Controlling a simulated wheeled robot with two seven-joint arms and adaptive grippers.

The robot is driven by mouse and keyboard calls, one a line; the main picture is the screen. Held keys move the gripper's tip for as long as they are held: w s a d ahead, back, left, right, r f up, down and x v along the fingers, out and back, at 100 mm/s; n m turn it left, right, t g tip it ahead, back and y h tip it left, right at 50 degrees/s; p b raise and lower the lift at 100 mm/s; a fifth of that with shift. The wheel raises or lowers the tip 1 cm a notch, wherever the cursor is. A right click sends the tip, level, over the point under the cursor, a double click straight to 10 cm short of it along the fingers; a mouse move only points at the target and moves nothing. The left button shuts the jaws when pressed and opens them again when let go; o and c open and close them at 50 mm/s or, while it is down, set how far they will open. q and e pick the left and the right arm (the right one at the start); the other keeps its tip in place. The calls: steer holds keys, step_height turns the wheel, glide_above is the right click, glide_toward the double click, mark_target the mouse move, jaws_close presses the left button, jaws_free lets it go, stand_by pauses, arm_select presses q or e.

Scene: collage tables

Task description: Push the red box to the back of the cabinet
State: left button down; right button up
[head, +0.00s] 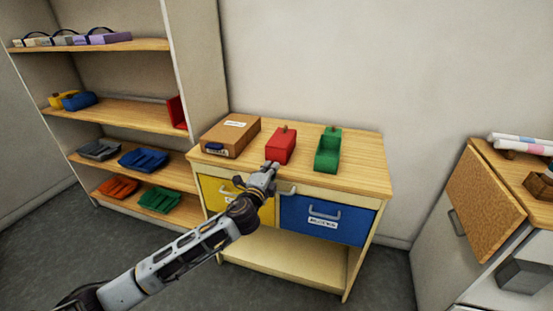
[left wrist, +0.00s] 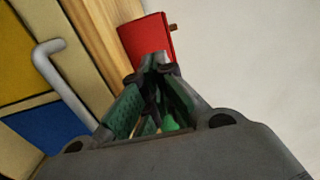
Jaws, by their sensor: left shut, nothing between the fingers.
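The red box (head: 281,146) stands on the wooden top of the cabinet (head: 360,175), between a cardboard box and a green box. It also shows in the left wrist view (left wrist: 146,38), just beyond the fingertips. My left gripper (head: 270,167) is shut and empty at the near side of the red box, close to the cabinet's front edge. In the left wrist view the fingertips (left wrist: 155,62) overlap the lower part of the red box; I cannot tell whether they touch it. My right gripper is not in view.
The brown cardboard box (head: 222,142) is left of the red box, and the green box (head: 328,150) is right of it. A yellow drawer (head: 222,195) and a blue drawer (head: 345,222) with handles are below. Bare wood lies right of the green box.

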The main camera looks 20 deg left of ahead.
mark_target(279, 154)
arm_select(q)
steer(key=w, duration=0.5)
steer(key=shift+w+d, duration=0.1)
steer(key=shift+w, duration=0.75)
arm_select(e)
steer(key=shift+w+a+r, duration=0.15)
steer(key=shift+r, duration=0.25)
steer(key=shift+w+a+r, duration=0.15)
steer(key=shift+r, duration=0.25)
